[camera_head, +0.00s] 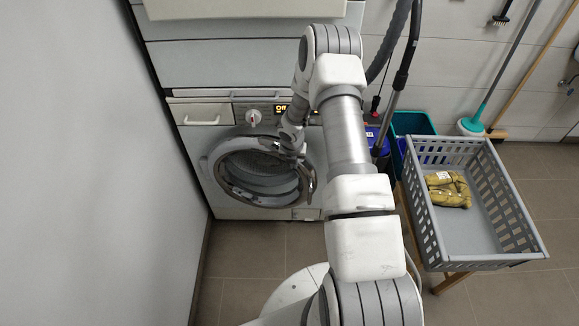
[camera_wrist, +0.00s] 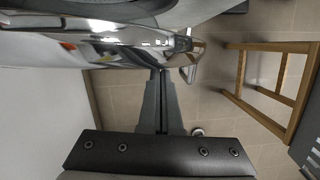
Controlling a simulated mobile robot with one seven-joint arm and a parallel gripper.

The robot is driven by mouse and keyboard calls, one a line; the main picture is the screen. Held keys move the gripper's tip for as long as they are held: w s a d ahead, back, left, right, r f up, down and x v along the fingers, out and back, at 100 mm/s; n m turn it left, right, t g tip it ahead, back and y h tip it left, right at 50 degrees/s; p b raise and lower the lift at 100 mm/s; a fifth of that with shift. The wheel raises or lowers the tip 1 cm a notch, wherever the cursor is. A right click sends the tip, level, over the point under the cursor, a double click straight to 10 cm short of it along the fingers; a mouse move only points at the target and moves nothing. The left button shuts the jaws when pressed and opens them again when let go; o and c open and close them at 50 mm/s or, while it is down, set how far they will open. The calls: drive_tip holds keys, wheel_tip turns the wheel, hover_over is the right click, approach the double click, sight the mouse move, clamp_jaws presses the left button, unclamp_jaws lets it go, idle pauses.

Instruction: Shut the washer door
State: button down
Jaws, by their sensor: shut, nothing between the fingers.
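The white washer (camera_head: 198,150) stands against the back wall in the head view. Its round door (camera_head: 225,183) has a grey and chrome rim and shows at the washer's front. It appears to stand away from the washer body, but I cannot tell how far. In the wrist view the door's shiny chrome rim (camera_wrist: 95,50) crosses the upper left, with a metal hook-like part at its right end. My gripper (camera_wrist: 161,72) is shut and empty, its fingertips close to the lower edge of that rim; I cannot tell if they touch. In the head view my arm hides part of the washer's right side.
A plain wall (camera_head: 85,170) is at the left. The tiled floor in front is partly clear.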

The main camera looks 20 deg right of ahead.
drive_tip(key=shift+w+d+n+p, duration=0.3)
drive_tip(key=shift+w+d+p, duration=0.1)
drive_tip(key=shift+w+d, duration=0.4)
drive_tip(key=shift+s+a, duration=0.1)
drive_tip(key=shift+a, duration=0.05)
